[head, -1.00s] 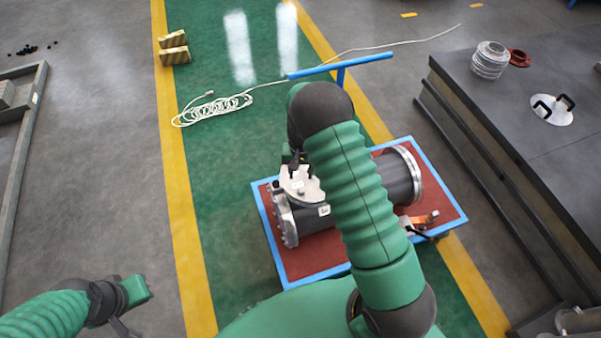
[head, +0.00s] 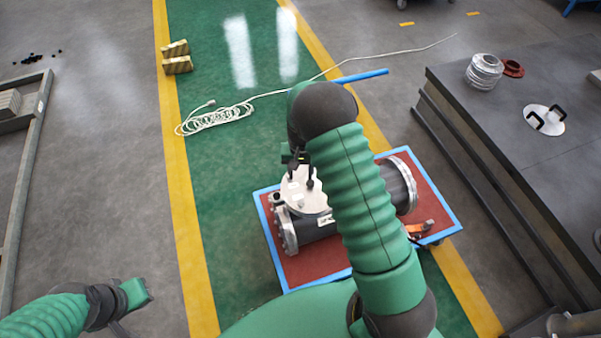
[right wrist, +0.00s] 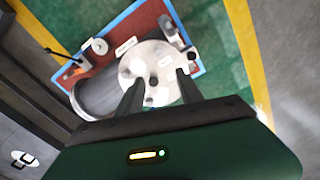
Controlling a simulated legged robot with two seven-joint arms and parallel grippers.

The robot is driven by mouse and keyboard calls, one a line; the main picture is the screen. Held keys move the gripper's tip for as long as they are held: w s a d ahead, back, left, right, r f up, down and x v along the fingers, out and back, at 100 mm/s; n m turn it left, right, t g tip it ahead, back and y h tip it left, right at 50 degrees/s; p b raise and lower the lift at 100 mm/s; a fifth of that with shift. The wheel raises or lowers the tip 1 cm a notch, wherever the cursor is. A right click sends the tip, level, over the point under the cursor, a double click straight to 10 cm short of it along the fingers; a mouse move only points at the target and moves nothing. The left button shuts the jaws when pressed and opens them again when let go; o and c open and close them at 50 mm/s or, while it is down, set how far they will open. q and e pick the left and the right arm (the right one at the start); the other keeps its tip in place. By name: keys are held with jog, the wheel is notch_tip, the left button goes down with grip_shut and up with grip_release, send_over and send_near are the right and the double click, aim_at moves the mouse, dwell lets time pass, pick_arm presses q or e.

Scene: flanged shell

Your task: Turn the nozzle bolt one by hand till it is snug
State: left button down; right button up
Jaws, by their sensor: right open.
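A dark grey cylindrical shell (head: 398,185) lies on its side on a red-topped cart. A pale round nozzle flange (head: 318,200) sits on top of it, and shows in the right wrist view (right wrist: 140,62) with several small bolts or holes. A dark bolt-like spot (right wrist: 153,80) lies between my fingers in that view; which one is bolt one I cannot tell. My right gripper (head: 301,176) is open above the flange; its two dark fingers (right wrist: 159,90) are apart, with nothing seen held. My left gripper (head: 138,292) is at lower left, away from the shell; its fingers are unclear.
The cart (head: 440,205) has a blue rim and a blue handle (head: 362,76). An orange-handled tool (head: 419,228) lies at its right. A dark table (head: 520,110) stands to the right. A white cable (head: 215,117) lies coiled on the green floor.

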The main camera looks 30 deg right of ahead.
jog(key=shift+r+p, duration=0.65)
jog(key=shift+r, duration=0.55)
notch_tip(320, 180, up, 17)
jog(key=shift+f+b, duration=0.15)
jog(key=shift+b, duration=0.2)
